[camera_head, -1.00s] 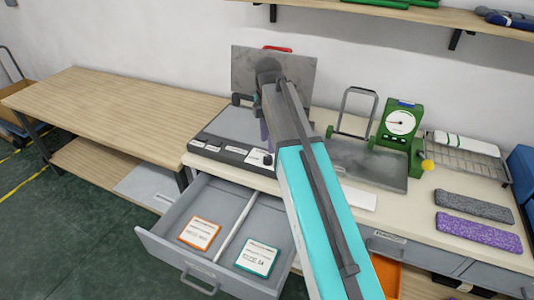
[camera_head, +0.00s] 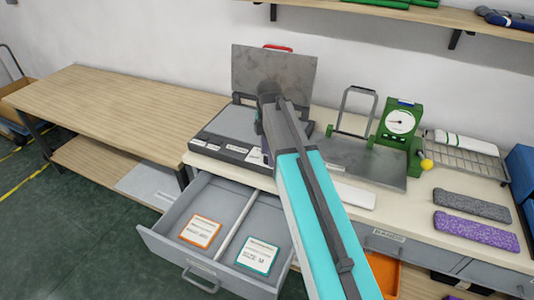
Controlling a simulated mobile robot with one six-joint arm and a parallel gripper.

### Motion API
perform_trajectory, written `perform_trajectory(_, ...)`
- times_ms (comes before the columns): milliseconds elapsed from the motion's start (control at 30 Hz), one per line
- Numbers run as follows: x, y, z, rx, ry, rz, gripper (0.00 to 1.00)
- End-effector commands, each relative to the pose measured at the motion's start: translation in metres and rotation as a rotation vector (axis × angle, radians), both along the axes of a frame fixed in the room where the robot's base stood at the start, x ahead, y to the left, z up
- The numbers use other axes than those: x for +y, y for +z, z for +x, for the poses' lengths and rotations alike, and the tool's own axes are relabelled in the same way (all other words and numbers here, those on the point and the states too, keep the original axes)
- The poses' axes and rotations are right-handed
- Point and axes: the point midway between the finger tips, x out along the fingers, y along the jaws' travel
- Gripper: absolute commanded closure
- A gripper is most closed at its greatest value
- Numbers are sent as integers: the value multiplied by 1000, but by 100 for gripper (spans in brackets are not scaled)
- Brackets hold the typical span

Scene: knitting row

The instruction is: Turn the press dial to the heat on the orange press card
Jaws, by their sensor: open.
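The press (camera_head: 228,125) stands on the worktop with its lid raised and a labelled strip along its front edge. The dial at the right end of that strip is hidden behind my arm. The orange press card (camera_head: 201,231) lies in the left compartment of the open drawer (camera_head: 178,256); its print is too small to read. My gripper (camera_head: 266,150) is open, pointing down over the right front of the press, mostly hidden by my own arm. I cannot tell whether it touches the dial.
A teal-edged card (camera_head: 258,255) lies in the drawer's right compartment. A green gauge device (camera_head: 399,125) and a wire rack (camera_head: 470,155) stand to the right. Grey (camera_head: 473,206) and purple (camera_head: 478,230) knitted pieces lie at the front right. The wooden table (camera_head: 110,105) at left is clear.

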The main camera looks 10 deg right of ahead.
Motion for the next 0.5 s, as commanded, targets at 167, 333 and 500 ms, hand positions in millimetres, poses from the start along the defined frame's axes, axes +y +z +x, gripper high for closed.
perform_trajectory(167,0,0,0,0,0,0,70)
perform_trajectory(333,0,0,0,0,-1,0,94)
perform_trajectory(500,1,1,1,-2,-5,2,94)
